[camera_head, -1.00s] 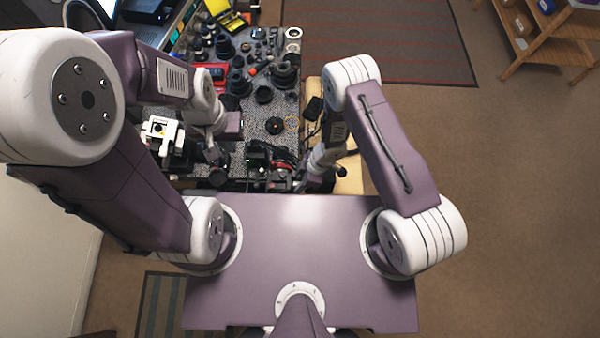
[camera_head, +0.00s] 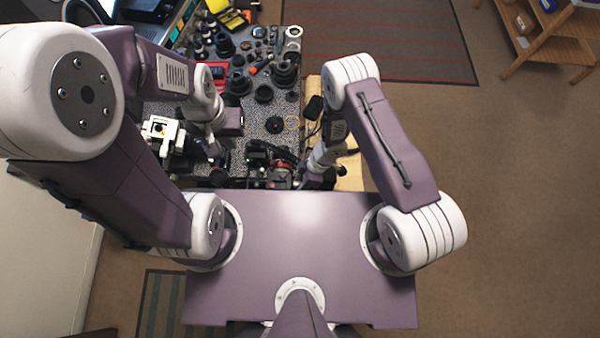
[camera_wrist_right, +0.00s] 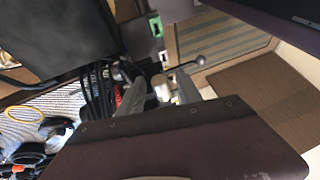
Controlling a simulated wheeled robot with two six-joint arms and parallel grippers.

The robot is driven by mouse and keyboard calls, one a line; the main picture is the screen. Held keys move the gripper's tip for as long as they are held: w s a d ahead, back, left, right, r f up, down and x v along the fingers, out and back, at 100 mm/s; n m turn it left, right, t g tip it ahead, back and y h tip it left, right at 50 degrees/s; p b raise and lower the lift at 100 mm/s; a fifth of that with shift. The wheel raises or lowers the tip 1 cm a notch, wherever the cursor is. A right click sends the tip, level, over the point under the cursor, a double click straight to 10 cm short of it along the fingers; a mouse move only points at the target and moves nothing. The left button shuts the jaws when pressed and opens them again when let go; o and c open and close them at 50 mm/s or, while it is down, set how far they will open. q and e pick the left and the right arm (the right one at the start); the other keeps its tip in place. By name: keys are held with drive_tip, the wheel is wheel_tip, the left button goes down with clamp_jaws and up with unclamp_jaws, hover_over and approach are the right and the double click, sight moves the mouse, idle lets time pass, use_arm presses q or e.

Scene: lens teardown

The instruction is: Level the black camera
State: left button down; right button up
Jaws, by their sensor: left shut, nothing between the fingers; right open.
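I take the black camera to be the dark body (camera_head: 262,152) at the near edge of the table in the head view, beside black cables and a red part (camera_head: 280,178); its tilt cannot be told there. A large black block (camera_wrist_right: 62,38) with a green piece fills the upper left of the right wrist view; I cannot tell whether it is the same thing. My right gripper (camera_head: 300,180) is beside the red part. In the wrist view its grey fingers (camera_wrist_right: 170,98) are apart, with cables and a pale part beyond. My left gripper (camera_head: 218,172) is shut and empty, left of the dark body.
Lens barrels and rings (camera_head: 240,82) crowd the back of the patterned mat (camera_head: 225,105). A white device (camera_head: 160,130) stands at the left. A yellow case (camera_head: 232,18) is at the back. A black item (camera_head: 314,106) lies on the wooden strip at the right.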

drive_tip(key=shift+r, duration=0.1)
drive_tip(key=v, duration=0.9)
